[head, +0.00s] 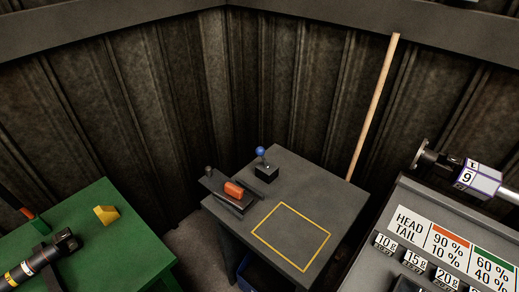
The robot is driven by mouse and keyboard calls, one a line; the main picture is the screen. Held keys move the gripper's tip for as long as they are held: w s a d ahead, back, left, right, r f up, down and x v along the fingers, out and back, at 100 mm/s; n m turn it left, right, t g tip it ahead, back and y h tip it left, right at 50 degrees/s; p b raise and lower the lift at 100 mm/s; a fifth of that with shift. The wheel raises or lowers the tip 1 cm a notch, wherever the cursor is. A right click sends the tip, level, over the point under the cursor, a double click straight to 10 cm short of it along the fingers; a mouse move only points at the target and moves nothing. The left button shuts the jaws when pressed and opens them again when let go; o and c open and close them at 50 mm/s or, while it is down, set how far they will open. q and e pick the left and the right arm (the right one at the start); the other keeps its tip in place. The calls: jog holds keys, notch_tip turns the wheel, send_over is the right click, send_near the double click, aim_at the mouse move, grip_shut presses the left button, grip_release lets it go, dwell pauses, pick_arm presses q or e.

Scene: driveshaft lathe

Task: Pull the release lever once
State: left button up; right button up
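A small lever with a blue ball knob (261,151) stands upright on a black block (266,172) near the back corner of a grey table (325,200). To its left, a dark fixture (216,186) holds an orange block-shaped piece (233,190). No label shows which of these is the release lever. Neither of my grippers is in view, and nothing is seen touching the lever.
A yellow outlined square (291,236) on the grey table is empty. A green table (112,240) at left holds a black shaft part (45,258) and a yellow block (106,214). A labelled panel (445,240) stands at right. A wooden pole (374,105) leans behind.

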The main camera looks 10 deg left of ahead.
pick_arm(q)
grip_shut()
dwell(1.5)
